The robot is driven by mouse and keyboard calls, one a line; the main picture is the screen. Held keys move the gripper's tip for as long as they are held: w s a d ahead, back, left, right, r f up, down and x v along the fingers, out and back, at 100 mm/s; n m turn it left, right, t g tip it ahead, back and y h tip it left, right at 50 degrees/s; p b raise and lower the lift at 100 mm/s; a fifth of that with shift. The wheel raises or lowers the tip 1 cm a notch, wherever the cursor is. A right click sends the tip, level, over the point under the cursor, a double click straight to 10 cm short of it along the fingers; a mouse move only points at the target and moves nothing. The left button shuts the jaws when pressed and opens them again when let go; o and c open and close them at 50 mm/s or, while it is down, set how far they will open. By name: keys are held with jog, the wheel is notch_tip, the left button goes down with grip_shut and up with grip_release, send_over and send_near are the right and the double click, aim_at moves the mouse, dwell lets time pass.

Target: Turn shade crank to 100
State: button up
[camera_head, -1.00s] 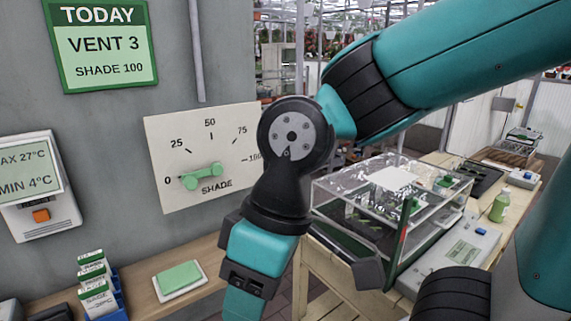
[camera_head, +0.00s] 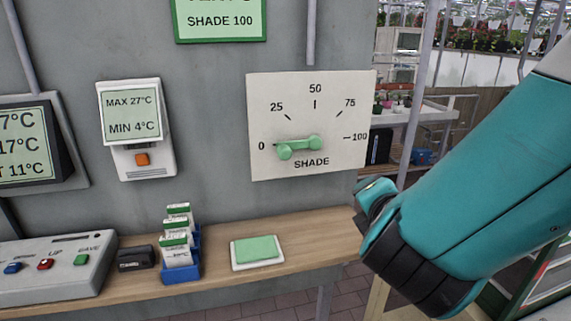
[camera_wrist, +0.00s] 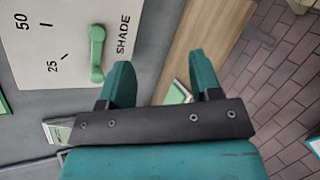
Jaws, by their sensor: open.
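The white shade dial panel (camera_head: 345,90) is on the grey wall, marked 0, 25, 50, 75 and 100. Its green crank (camera_head: 300,147) points left, close to the 0 mark. In the wrist view the crank (camera_wrist: 97,50) shows at upper left on the panel (camera_wrist: 60,70). My gripper (camera_wrist: 160,60) is open, its two teal fingers apart with nothing between them. The crank is left of the left finger, outside the jaws. The green sign (camera_head: 220,22) reads SHADE 100.
A wooden shelf (camera_head: 215,275) below the dial holds a green pad (camera_head: 257,250), a blue box of seed packets (camera_head: 180,265) and a button console (camera_head: 55,265). A thermometer unit (camera_head: 137,130) hangs left of the dial. A brick floor (camera_wrist: 270,90) lies below.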

aim_at(287, 153)
jog(key=s+a+r+n+t+y, duration=0.1)
jog(key=a+r+n+t+y, duration=0.2)
jog(key=a+n+y, duration=0.65)
jog(key=w+a+n+h+p, duration=0.1)
jog(key=w+a+p, duration=0.1)
jog(key=w+p, duration=0.2)
jog(key=w+a+n+h+p, duration=0.1)
jog(key=w+a+p, duration=0.1)
jog(key=w+p, duration=0.3)
jog(key=w+a+n+h+p, duration=0.1)
jog(key=w+a+p, duration=0.1)
jog(key=w+p, duration=0.3)
jog(key=shift+w+a+n, duration=0.1)
jog(key=shift+w+n, duration=0.1)
jog(key=shift+n, duration=0.15)
jog(key=shift+w+a+f+p, duration=0.25)
jog(key=shift+w+p, duration=0.15)
jog(key=shift+w, duration=0.25)
grip_shut()
